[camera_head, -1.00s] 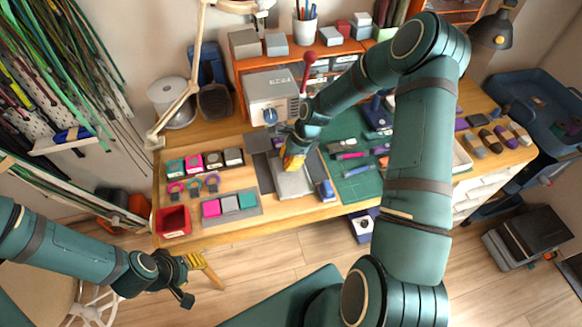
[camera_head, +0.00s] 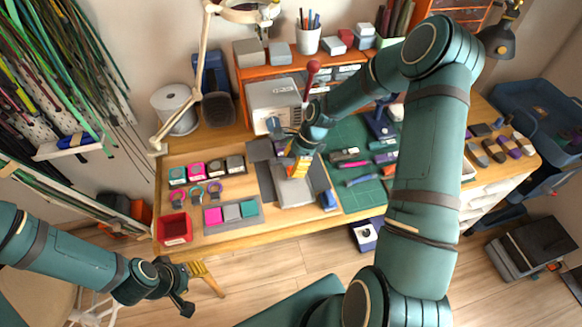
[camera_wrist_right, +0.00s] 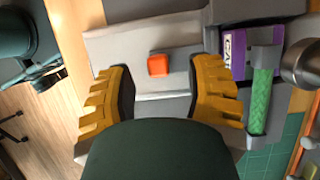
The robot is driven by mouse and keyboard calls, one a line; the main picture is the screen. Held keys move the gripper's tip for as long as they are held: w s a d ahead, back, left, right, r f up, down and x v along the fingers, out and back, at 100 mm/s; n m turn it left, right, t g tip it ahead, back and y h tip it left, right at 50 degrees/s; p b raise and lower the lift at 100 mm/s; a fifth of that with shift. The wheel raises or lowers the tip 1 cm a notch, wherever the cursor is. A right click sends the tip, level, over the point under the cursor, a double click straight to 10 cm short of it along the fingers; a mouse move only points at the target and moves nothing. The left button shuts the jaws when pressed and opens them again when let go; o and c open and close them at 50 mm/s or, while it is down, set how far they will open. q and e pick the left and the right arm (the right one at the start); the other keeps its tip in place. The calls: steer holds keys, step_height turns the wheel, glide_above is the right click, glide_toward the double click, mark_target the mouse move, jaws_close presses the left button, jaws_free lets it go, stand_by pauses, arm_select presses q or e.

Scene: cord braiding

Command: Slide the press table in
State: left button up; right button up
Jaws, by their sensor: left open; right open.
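The press (camera_head: 275,97) is a pale grey box with a red-knobbed lever, at the back of the workbench. Its press table, a flat grey plate (camera_head: 297,193), lies in front of it. In the right wrist view the grey plate (camera_wrist_right: 137,43) bears a small orange block (camera_wrist_right: 158,65). My right gripper (camera_head: 297,172) is over the plate, its yellow fingers open; in the wrist view the gripper (camera_wrist_right: 162,78) has the block between its fingertips, with gaps on both sides. My left gripper (camera_head: 190,290) is open and empty, off the bench's front edge.
A red bin (camera_head: 174,229) and a tray of coloured blocks (camera_head: 233,217) stand left. A green mat (camera_head: 352,135) with tools lies right.

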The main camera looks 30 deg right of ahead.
steer(key=v, duration=0.9)
steer(key=shift+r, duration=0.25)
steer(key=shift+d, duration=0.1)
